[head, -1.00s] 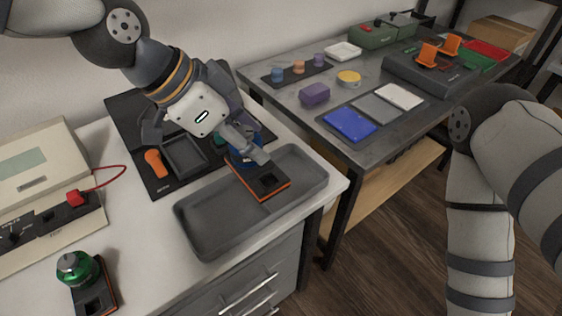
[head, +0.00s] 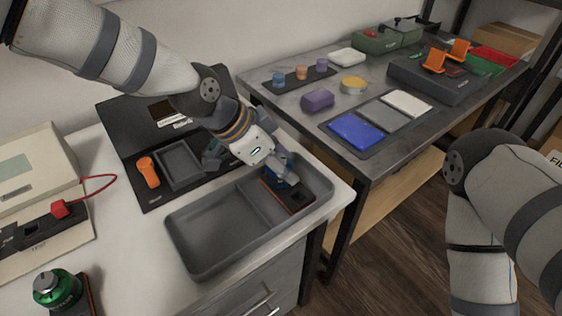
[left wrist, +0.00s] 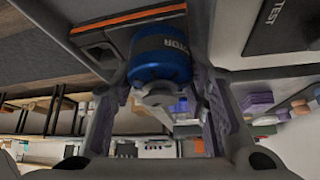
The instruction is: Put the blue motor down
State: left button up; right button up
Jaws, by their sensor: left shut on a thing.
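The blue motor (head: 282,168) sits with a dark, orange-edged block (head: 296,198) at the right compartment of the grey tray (head: 200,267). My left gripper (head: 270,172) is shut on the motor. In the left wrist view, the blue motor (left wrist: 160,62) shows between the fingers of my left gripper (left wrist: 160,100), beside the block with its orange stripe (left wrist: 130,22). In the head view the gripper hides much of the motor. I cannot tell whether the block touches the tray floor. My right gripper is out of view.
The tray's left compartment (head: 212,232) is empty. A black mat with an orange part (head: 148,172) lies behind the tray. A green motor (head: 58,288) stands at the front left. The grey table (head: 305,120) on the right holds blue, grey and white plates.

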pick_arm(q)
jog(key=o, duration=1.2)
jog(key=shift+f, duration=0.1)
jog(key=shift+a+r, duration=0.1)
jog(key=shift+r, duration=0.3)
jog(key=p+v, duration=0.1)
jog(key=v, duration=1)
jog(key=shift+s+a+r+p, duration=0.15)
jog(key=shift+s+p, duration=0.05)
jog(key=shift+p, duration=0.1)
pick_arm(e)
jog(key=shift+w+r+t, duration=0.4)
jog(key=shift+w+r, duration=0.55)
